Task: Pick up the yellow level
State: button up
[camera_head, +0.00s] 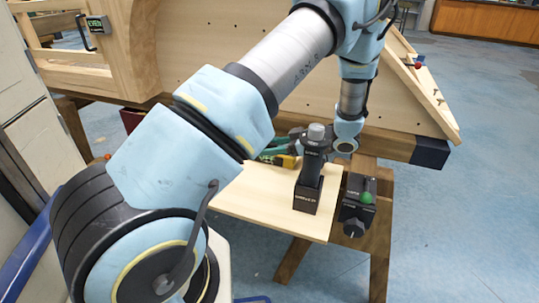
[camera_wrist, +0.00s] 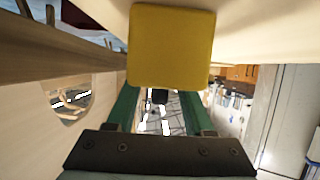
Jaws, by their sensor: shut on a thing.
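The yellow level (camera_wrist: 171,45) shows in the wrist view as a yellow block at the ends of my gripper's green fingers (camera_wrist: 166,92). My gripper is shut on it. In the head view a small yellow part of the level (camera_head: 287,160) shows beside my green gripper fingers (camera_head: 272,153), just above the pale wooden board (camera_head: 262,192). My arm and a black tool hide much of the level there. I cannot tell whether it touches the board.
A black cordless tool (camera_head: 313,165) stands upright on the board, close right of my gripper. A black device with a green knob (camera_head: 357,205) sits at the board's right edge. The large wooden bodyframe (camera_head: 215,45) rises behind. Blue floor (camera_head: 470,215) lies open at right.

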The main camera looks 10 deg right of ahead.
grip_shut()
dwell(0.3)
